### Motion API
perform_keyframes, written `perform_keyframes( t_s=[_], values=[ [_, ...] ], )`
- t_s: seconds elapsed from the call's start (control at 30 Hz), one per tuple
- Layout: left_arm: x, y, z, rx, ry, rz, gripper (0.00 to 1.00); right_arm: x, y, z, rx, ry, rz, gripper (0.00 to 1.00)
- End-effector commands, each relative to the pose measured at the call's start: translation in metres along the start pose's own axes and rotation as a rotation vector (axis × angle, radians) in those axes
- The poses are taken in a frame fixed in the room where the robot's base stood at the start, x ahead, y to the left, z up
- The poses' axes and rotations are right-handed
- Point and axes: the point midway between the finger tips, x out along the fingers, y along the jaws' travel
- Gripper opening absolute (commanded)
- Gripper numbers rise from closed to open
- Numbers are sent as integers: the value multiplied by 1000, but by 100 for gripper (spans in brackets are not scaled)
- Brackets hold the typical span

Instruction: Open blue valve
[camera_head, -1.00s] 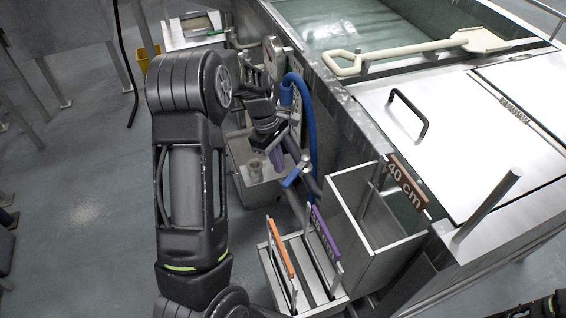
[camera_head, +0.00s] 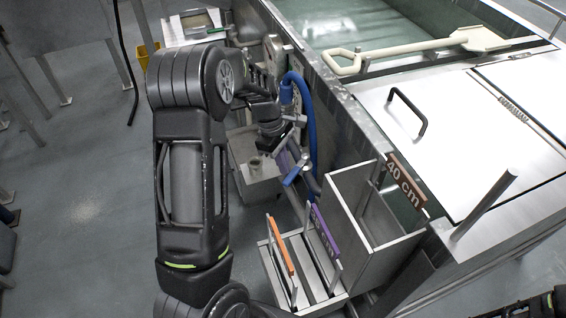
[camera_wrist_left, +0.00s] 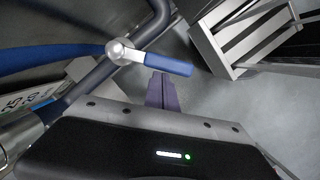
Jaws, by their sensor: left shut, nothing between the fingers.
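The blue valve handle (camera_head: 293,177) sits on a grey pipe beside the steel tank. In the left wrist view the blue handle (camera_wrist_left: 168,64) points right from its silver pivot. My left gripper (camera_head: 283,161) is shut and empty, its purple fingers just behind the handle in the head view. In the left wrist view the shut fingertips (camera_wrist_left: 160,80) lie right at the handle's lower edge; I cannot tell whether they touch it. My right gripper is not in view; only a dark piece of an arm shows at the lower right corner.
A blue hose (camera_head: 309,125) curves down beside the valve. A steel box (camera_head: 352,207) and a rack with orange (camera_head: 282,246) and purple (camera_head: 325,232) handled tools stand in front. A grey bin (camera_head: 262,190) is behind. Open floor lies left.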

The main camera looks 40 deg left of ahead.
Motion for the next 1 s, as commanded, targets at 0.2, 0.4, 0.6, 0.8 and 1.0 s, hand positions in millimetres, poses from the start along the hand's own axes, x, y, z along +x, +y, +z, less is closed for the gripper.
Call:
perform_keyframes(
  t_s=[0.2,0.4,0.6,0.8,1.0],
  values=[
    [0,-1,4,-37,-2,9,0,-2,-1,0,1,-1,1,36],
    [1,-4,11,-114,-2,27,0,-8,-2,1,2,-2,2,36],
    [2,-6,21,-242,-2,58,0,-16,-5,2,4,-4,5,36],
    [6,-7,29,-307,-2,75,0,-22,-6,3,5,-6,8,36],
    [8,-7,33,-306,-2,75,0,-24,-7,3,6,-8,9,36]
  ],
)
